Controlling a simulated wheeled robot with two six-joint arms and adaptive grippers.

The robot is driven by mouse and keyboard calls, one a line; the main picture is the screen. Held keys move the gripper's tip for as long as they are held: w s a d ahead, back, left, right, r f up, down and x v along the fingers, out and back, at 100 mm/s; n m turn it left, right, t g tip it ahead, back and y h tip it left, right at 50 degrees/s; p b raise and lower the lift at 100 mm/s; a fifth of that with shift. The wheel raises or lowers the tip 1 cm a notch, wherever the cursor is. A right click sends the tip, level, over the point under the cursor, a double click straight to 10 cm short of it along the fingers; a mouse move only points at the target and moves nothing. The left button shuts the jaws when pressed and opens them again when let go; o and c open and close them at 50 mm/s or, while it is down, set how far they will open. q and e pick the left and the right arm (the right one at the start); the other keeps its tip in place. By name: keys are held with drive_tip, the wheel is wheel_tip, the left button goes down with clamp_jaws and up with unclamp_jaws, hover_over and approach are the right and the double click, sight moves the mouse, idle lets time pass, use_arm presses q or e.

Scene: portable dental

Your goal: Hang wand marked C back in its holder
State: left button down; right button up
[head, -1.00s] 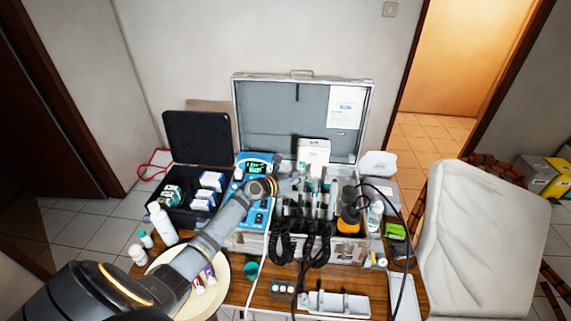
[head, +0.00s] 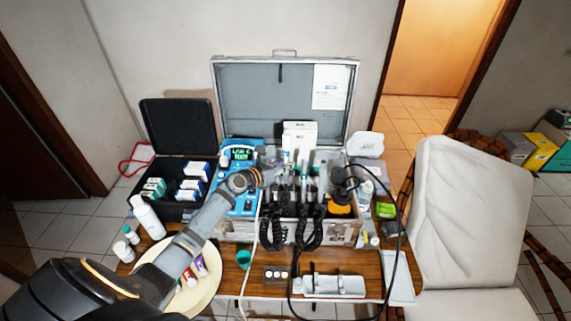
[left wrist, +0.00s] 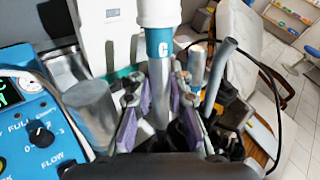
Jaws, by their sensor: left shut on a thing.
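My left gripper (head: 274,166) reaches over the open metal case, by the row of wands. In the left wrist view its purple-padded fingers (left wrist: 158,118) are shut on the wand marked C (left wrist: 158,90). That wand has a white top, a teal band with the letter C and a grey shaft. It stands roughly upright in that picture; its lower end is hidden behind the gripper. Other wands (head: 313,180) stand in a row in the case, with coiled black hoses in front. I cannot tell which holder slot is empty. My right gripper is not in view.
A blue unit (head: 236,180) with dials stands close left of the gripper. An orange-brown bottle (head: 340,205) and a looping black cord (head: 398,235) are to the right. A white tray (head: 334,286) lies at the table front. A round cream tray (head: 207,292) is under my left arm.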

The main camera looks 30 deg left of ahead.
sight(285, 179)
use_arm(q)
drive_tip(key=shift+s+d+f, duration=0.15)
drive_tip(key=shift+s+f, duration=0.05)
drive_tip(key=shift+s, duration=0.05)
drive_tip(key=shift+f, duration=0.15)
idle(0.5)
drive_tip(key=shift+s+f+b, duration=0.3)
drive_tip(key=shift+f, duration=0.55)
drive_tip(key=shift+s+d+f+b, duration=0.2)
drive_tip(key=shift+f+b, duration=0.1)
drive_tip(key=shift+f, duration=0.25)
drive_tip(key=shift+s+d+f+b, duration=0.15)
drive_tip(key=shift+f+b, duration=0.1)
drive_tip(key=shift+f, duration=0.3)
drive_tip(key=shift+a, duration=0.1)
drive_tip(key=shift+f, duration=0.15)
